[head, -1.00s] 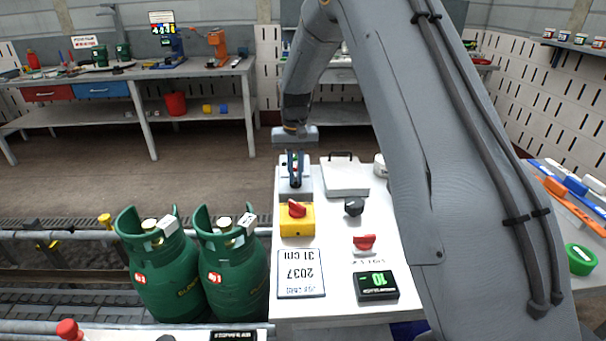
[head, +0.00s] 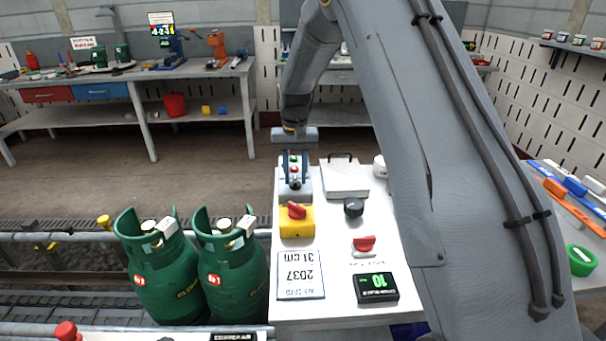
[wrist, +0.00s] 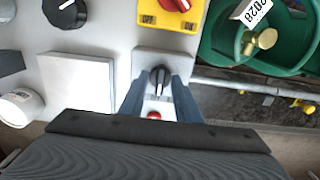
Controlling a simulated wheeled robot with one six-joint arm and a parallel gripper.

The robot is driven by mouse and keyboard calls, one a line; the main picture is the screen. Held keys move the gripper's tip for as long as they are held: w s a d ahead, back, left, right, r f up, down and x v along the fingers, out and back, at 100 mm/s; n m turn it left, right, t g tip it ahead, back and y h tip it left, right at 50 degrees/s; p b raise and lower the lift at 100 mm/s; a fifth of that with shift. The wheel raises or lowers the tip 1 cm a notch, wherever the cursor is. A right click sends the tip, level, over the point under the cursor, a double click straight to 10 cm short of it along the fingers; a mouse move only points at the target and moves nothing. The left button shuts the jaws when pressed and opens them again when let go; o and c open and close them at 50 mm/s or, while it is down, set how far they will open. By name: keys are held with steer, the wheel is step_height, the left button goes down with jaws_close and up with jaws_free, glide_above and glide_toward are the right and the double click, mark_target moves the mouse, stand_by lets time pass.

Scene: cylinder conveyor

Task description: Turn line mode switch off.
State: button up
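A small grey control box (head: 305,192) stands at the far end of the white console, with a black rotary selector (wrist: 159,79), a red button (wrist: 154,115) and a green button (head: 293,160). The selector's handle lies roughly along the box's length. No readable label shows which switch is the line mode switch. My gripper (wrist: 157,84) is open, its two blue-grey fingers on either side of the selector; I cannot tell whether they touch it. In the head view my gripper (head: 294,181) reaches down over the box from the far side.

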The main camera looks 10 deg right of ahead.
mark_target(296, 179)
step_height(296, 179, up, 8)
steer(key=shift+d+f+b, duration=0.1)
steer(key=shift+b, duration=0.75)
steer(key=s+d+f+n, duration=0.1)
steer(key=s+f, duration=0.2)
steer(key=s, duration=1.3)
steer(key=s+d+f+n, duration=0.1)
steer(key=s+f, duration=0.2)
steer(key=s, duration=1.4)
steer(key=shift+s+t, duration=0.3)
